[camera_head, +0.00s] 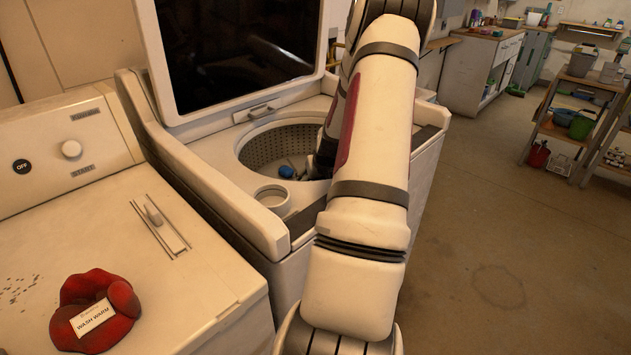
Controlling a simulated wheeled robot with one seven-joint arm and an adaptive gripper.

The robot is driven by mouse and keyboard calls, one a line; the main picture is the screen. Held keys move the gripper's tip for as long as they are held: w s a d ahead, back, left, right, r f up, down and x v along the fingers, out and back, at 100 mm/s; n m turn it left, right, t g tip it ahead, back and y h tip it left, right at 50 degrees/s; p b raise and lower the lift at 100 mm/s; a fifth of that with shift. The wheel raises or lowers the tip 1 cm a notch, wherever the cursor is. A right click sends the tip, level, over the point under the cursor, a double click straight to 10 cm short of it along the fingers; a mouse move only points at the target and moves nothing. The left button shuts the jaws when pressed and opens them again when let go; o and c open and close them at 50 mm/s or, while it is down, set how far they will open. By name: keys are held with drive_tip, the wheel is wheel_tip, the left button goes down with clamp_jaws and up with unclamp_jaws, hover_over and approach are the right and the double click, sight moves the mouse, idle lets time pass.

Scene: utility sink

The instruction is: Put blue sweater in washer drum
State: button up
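The washer (215,178) stands open, its lid raised at the back. Its round drum opening (262,152) shows a perforated metal wall. My arm reaches over the washer's right side to the drum. A dark part of my gripper (324,156) shows at the drum's right edge, just right of the blue thing. My arm hides most of it, so its fingers and any contact cannot be seen.
A red cloth bundle (88,325) with a "WASH WARM" tag lies on the neighbouring machine's top (190,290) at the lower left. The raised lid (240,50) stands behind the drum. Shelves (575,125) and a counter (480,65) are at the back right. The floor at right is clear.

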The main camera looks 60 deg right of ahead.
drive_tip(key=shift+f, duration=0.1)
drive_tip(key=o, duration=1.3)
drive_tip(key=p+v, duration=0.2)
drive_tip(key=v, duration=1)
drive_tip(key=shift+p, duration=0.3)
drive_tip(key=shift+w, duration=0.1)
